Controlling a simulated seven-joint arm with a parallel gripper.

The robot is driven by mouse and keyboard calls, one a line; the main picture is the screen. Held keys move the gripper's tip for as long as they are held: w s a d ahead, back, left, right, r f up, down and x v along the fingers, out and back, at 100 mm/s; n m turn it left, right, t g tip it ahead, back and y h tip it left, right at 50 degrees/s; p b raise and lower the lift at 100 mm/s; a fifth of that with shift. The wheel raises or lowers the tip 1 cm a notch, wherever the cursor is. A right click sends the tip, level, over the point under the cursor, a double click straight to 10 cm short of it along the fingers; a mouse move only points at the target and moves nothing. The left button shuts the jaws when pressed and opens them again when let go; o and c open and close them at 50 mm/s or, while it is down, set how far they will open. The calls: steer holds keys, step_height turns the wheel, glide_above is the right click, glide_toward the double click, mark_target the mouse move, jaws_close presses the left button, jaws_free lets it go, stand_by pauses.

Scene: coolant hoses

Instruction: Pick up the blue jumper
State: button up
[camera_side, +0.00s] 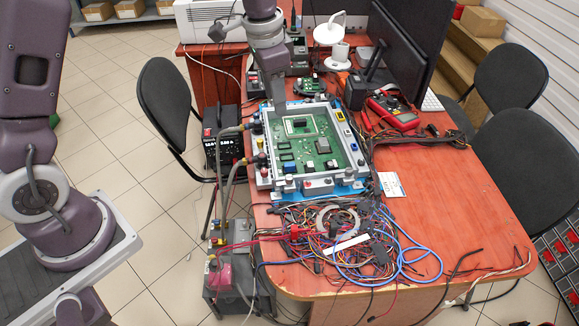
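A green circuit board (322,150) sits in a grey frame (349,128) on the table. I cannot tell for sure which thing is the blue jumper. A small blue block (290,168) is at the lower left of the board, and a small blue part (357,184) is at the frame's lower right corner. A looped blue wire (428,262) lies in the cable tangle in front. My gripper (280,108) points down at the frame's upper left edge, away from these blue things. Its fingers are too small and grey to show whether they are open.
Two hoses (229,165) run from the frame's left side to a grey box (228,262) with fittings. A cable tangle (330,240) covers the table's front. A red multimeter (392,112) and a dark monitor (395,50) stand to the right. The table's right part (455,200) is mostly clear.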

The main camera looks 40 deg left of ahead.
steer(key=m+g, duration=0.1)
steer(key=m, duration=0.1)
glide_toward(291, 164)
steer(key=shift+g, duration=0.4)
steer(key=f, duration=0.8)
steer(key=shift+w+a+f, duration=0.15)
steer(key=shift+w+f, duration=0.1)
steer(key=shift+w, duration=0.05)
jaws_close()
